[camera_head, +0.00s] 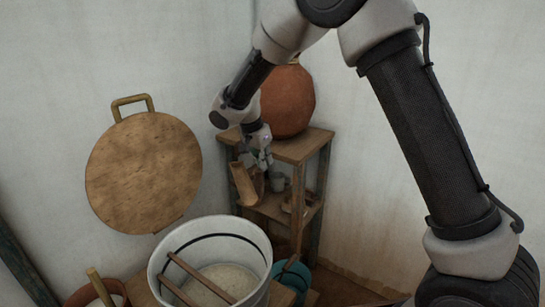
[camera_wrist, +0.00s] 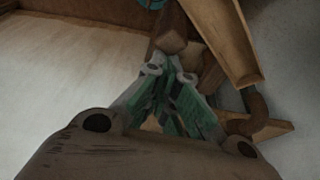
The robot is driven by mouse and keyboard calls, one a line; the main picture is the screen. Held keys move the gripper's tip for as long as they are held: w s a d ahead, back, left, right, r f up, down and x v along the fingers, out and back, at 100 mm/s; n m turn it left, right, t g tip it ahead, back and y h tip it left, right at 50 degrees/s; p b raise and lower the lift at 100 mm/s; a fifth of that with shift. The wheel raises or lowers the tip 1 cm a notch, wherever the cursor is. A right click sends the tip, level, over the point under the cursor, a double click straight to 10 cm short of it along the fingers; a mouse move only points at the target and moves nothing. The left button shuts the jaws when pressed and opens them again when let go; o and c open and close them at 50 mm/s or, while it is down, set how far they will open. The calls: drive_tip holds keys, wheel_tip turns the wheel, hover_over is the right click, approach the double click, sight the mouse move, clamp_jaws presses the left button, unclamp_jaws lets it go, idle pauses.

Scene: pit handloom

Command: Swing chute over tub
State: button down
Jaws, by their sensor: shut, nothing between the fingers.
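The chute (camera_head: 244,184) is a small wooden trough at the left front corner of the wooden stand, tilted, behind and left of the tub's right rim. In the wrist view the chute (camera_wrist: 224,40) runs diagonally at upper right. The white tub (camera_head: 163,262) stands in front of the stand, with pale contents and two sticks across its rim. The chute's lower end is to the side of the tub's opening in the head view. My gripper (camera_head: 262,166) is shut and empty right beside the chute. In the wrist view its fingertips (camera_wrist: 170,72) are close to a wooden block; contact cannot be told.
A clay pot (camera_head: 288,102) sits on top of the stand (camera_head: 306,146). A small grey cup (camera_head: 277,182) is on its lower shelf. A round wooden disc (camera_head: 143,172) hangs on the left wall. A teal vessel (camera_head: 293,275) is right of the tub.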

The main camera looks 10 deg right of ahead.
drive_tip(key=s+a+m, duration=0.1)
drive_tip(key=a, duration=0.1)
drive_tip(key=a+m+g, duration=0.1)
drive_tip(key=m, duration=0.1)
drive_tip(key=s+a+m, duration=0.1)
drive_tip(key=a, duration=0.1)
drive_tip(key=shift+s+a+m+h, duration=0.3)
drive_tip(key=shift+a+m+h, duration=0.05)
drive_tip(key=shift+m+h, duration=0.05)
drive_tip(key=shift+s+a, duration=0.2)
drive_tip(key=shift+a, duration=0.75)
